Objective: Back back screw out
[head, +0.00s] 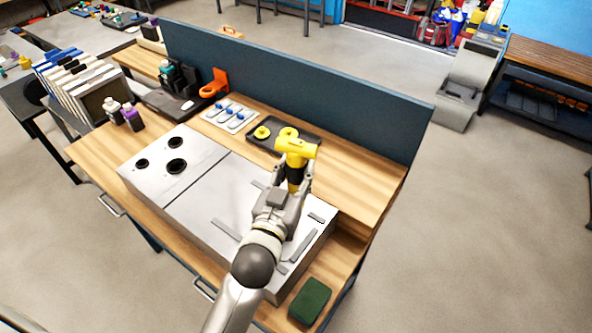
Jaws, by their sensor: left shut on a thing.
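My left gripper (291,188) is shut on the black handle of a yellow power driver (297,148). It holds the driver upright above the right part of a grey metal duct box (205,200) on the wooden workbench. The driver's yellow head points right. A seam crosses the box top, with three round dark openings (176,166) left of it. Several grey strips (303,245) lie on or are fixed to the top right of the seam. My arm and gripper hide part of that top. I cannot make out any screw. My right gripper is not in view.
A dark tray (262,144) with yellow round items lies behind the box, beside a pale tray of blue-handled brushes (230,116). A blue divider (300,85) runs along the back. A green pad (310,300) lies at front right. Bottles (132,118) stand at left.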

